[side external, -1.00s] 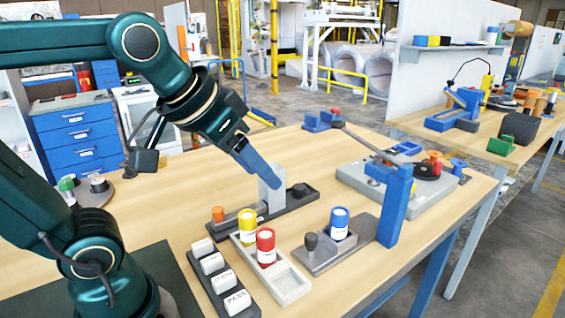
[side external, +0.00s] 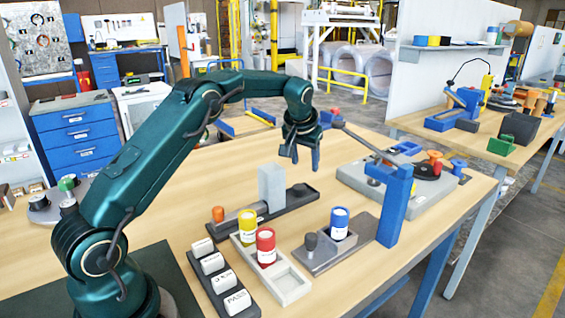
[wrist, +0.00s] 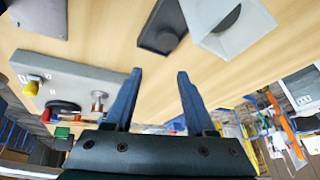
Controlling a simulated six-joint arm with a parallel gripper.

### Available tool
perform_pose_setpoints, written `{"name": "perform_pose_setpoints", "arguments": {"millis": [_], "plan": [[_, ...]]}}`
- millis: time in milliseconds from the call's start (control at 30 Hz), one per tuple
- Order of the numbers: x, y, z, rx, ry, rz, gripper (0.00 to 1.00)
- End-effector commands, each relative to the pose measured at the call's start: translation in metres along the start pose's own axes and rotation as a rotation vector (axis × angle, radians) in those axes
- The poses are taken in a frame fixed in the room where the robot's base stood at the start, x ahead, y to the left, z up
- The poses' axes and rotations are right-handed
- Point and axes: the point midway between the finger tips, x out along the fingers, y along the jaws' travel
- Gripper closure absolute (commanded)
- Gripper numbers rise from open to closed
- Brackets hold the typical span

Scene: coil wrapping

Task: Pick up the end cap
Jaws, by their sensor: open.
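My gripper (side external: 300,160) hangs above the table, fingers pointing down, behind and right of an upright grey block (side external: 271,187). In the wrist view, its two blue fingers (wrist: 158,72) are spread apart with nothing between them. A dark tray (side external: 296,205) lies beside the block with a dark round piece (side external: 299,189) at its right end. That tray end also shows in the wrist view (wrist: 165,25), next to the block (wrist: 238,35). I cannot tell for certain which piece is the end cap; the dark round piece may be it.
A grey fixture plate (side external: 412,205) with orange and black parts stands right of my gripper. A blue upright post (side external: 394,210) stands in front of it. Yellow (side external: 247,226), red (side external: 265,247) and blue-topped (side external: 340,222) cylinders stand nearer. The table behind the dark tray is clear.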

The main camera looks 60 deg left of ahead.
Motion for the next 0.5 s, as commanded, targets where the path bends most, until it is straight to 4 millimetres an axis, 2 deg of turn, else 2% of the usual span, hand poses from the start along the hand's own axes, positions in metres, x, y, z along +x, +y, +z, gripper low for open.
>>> {"name": "perform_pose_setpoints", "arguments": {"millis": [33, 100, 233, 500], "plan": [[0.014, -0.003, 0.007, -0.003, -0.027, -0.006, 0.45], [0.026, -0.005, 0.015, -0.005, -0.057, -0.012, 0.45], [0.038, -0.008, 0.022, -0.010, -0.081, -0.017, 0.45], [0.067, -0.009, 0.024, -0.010, -0.079, -0.016, 0.45]]}}
